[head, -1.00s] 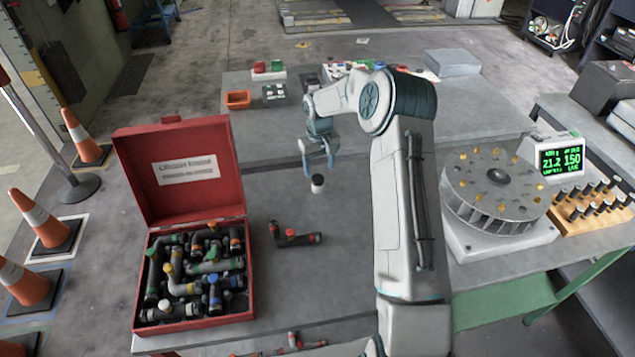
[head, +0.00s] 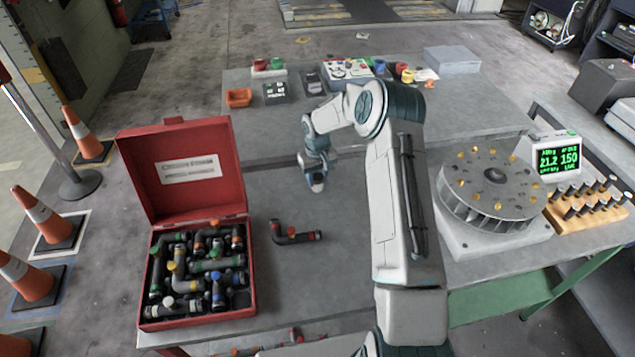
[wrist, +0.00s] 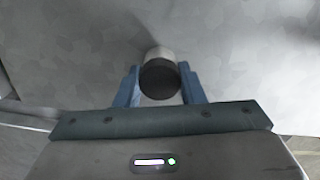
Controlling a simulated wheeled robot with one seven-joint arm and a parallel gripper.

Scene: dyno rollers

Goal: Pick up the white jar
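The white jar (wrist: 160,53) has a dark round lid (wrist: 160,79) and lies between the two blue fingers of my gripper (wrist: 160,84) in the wrist view. Its white side shows just beyond the lid. In the head view, my gripper (head: 315,184) is low over the table where the jar stands, and the fingers hide most of the jar. One finger is on each side of the lid, very close to it. The fingers look open around the jar, and I see no clear grip.
An open red case (head: 250,275) of pipe pieces stands on the left, with a loose pipe piece (head: 297,237) beside it. A round rotor device (head: 490,190) stands at right. An orange bin (head: 239,97) and small items are at the back. The table around the jar is clear.

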